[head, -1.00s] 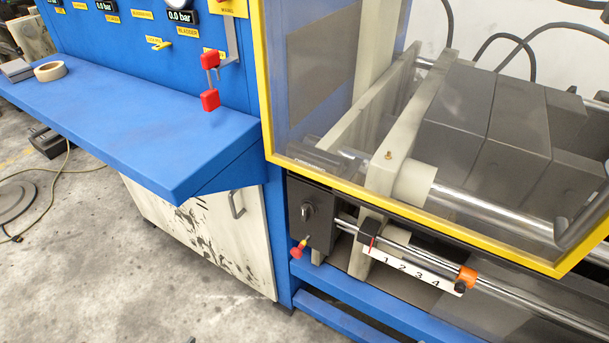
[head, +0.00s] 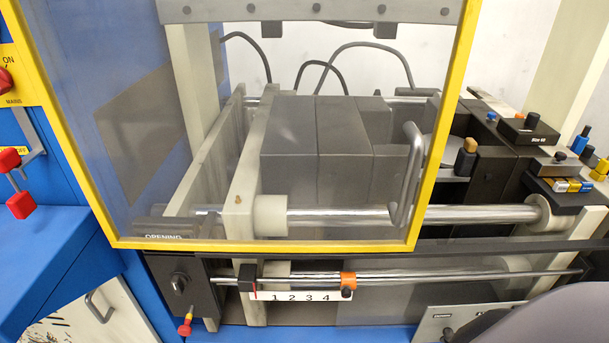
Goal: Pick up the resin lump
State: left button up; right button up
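I cannot make out a resin lump in the head view. Neither of my grippers is in view. The composite press (head: 318,140) fills the middle, with grey blocks between pale upright plates and polished steel rods. A clear guard door (head: 425,170) with a yellow frame stands in front of it and has a grey handle (head: 408,175). What lies behind and below the grey blocks is hidden.
A blue shelf (head: 45,265) juts out at the left, below red levers (head: 20,205). A numbered scale (head: 300,296) and an orange clamp (head: 348,279) sit low on the front. Black fittings with coloured knobs (head: 465,150) crowd the right. A dark rounded shape covers the lower right corner.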

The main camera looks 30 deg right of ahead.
aim_at(466, 158)
jog(key=z, duration=1.9)
